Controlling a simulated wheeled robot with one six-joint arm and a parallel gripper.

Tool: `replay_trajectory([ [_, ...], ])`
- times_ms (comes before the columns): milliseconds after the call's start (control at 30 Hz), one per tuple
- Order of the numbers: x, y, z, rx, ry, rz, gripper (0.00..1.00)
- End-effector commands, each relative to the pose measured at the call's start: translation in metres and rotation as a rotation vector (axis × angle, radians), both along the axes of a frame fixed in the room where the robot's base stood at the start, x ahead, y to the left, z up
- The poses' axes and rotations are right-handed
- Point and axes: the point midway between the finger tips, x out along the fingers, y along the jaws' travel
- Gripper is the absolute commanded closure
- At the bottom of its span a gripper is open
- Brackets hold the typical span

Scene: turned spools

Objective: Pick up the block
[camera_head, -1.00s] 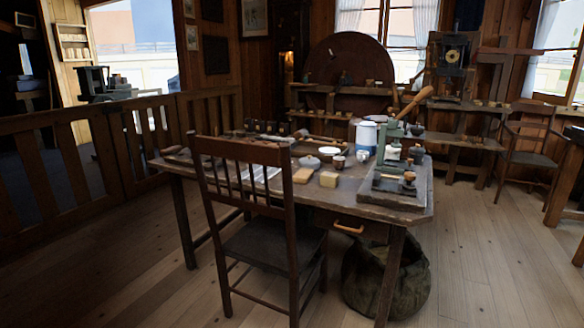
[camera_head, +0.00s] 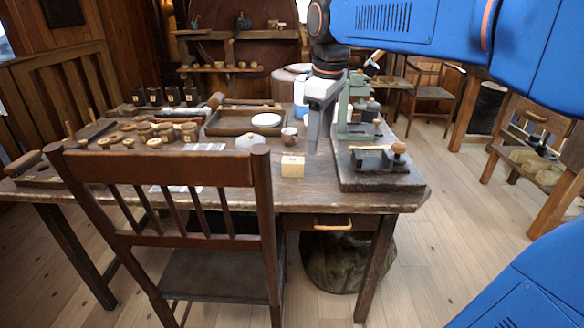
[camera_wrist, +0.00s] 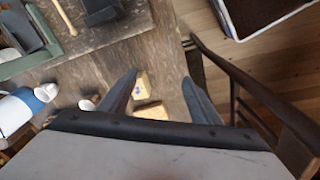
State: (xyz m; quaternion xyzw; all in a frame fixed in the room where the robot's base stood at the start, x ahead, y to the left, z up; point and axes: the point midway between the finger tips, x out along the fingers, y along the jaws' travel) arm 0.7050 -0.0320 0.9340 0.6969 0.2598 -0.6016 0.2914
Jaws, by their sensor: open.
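A small pale-yellow block (camera_head: 292,166) lies on the table (camera_head: 330,198) near its front edge, right of the chair. My gripper (camera_head: 318,140) points down above the table, just right of and apart from the block. In the wrist view, my open gripper (camera_wrist: 160,80) shows two fingers with nothing held. A yellow block with a small blue mark (camera_wrist: 143,85) appears between the fingers, nearer the left one. A second yellow block (camera_wrist: 150,108) is partly hidden by the gripper body. I cannot tell which of them shows in the head view.
A dark wooden chair (camera_head: 160,168) stands against the table front. A machine on a slab (camera_head: 375,178) is right of my gripper. A cup (camera_head: 289,136), a white lidded dish (camera_head: 249,139) and a tray (camera_head: 228,128) lie behind the block.

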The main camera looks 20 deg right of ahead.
Motion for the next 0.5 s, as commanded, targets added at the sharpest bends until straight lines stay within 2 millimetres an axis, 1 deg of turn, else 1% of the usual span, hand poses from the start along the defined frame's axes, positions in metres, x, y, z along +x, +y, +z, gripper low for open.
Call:
replay_trajectory([
  [33,0.018,0.004,0.005,-0.007,0.016,0.046,0.42],
  [200,0.067,0.018,0.021,-0.027,0.072,0.214,0.42],
  [333,0.095,0.027,0.028,-0.036,0.105,0.316,0.42],
  [400,0.107,0.03,0.03,-0.038,0.118,0.357,0.42],
  [500,0.117,0.034,0.032,-0.04,0.13,0.397,0.42],
])
